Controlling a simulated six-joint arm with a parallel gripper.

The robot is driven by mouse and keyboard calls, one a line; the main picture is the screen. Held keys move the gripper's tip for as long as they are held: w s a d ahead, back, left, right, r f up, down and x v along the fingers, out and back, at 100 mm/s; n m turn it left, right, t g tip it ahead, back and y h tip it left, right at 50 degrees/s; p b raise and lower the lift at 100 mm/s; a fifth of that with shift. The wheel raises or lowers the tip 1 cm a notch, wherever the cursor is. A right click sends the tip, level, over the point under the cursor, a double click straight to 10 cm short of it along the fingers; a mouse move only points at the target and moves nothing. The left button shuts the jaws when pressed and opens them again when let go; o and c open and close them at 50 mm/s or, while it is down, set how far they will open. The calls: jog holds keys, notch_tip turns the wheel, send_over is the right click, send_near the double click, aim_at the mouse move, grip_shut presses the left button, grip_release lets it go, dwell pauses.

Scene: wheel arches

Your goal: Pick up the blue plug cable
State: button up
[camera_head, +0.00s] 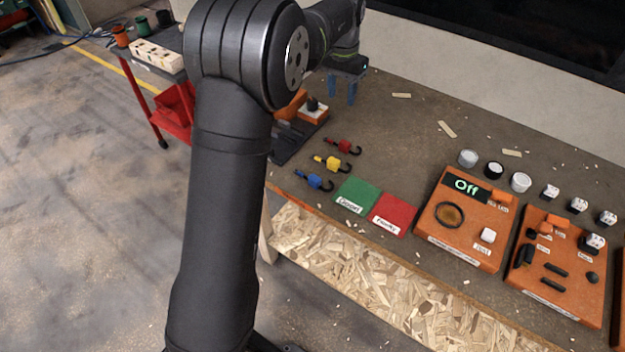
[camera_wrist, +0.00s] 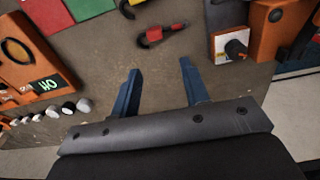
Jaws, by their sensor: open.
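The blue plug cable (camera_head: 313,180) lies on the table near its front edge in the head view, in front of the yellow plug cable (camera_head: 332,164) and the red plug cable (camera_head: 344,146). I cannot make out the blue one in the wrist view. My gripper (camera_head: 343,101) is over the back of the table, behind the three cables and apart from them. In the wrist view its two blue fingers (camera_wrist: 158,76) are spread with nothing between them. The red cable (camera_wrist: 162,34) lies beyond the fingertips, and part of the yellow cable (camera_wrist: 128,8) shows at the top edge.
Green (camera_head: 357,195) and red (camera_head: 391,214) mats lie right of the blue cable. An orange panel reading "Off" (camera_head: 452,246) and another orange panel (camera_head: 545,290) stand further right. Orange boxes (camera_head: 313,110) stand left of the gripper. Small wood chips lie on the table.

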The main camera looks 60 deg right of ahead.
jog(key=a+h, duration=0.2)
jog(key=a, duration=0.9)
jog(key=h, duration=0.2)
send_near(313, 179)
jog(key=f, duration=0.1)
jog(key=d+f, duration=0.1)
jog(key=f, duration=0.1)
jog(key=shift+s+d+f+m, duration=0.1)
jog(key=shift+d+f+m, duration=0.15)
jog(key=shift+d+m, duration=0.15)
jog(key=shift+x, duration=2.7)
jog(key=shift+a, duration=0.15)
jog(key=c, duration=0.7)
jog(key=shift+c, duration=0.2)
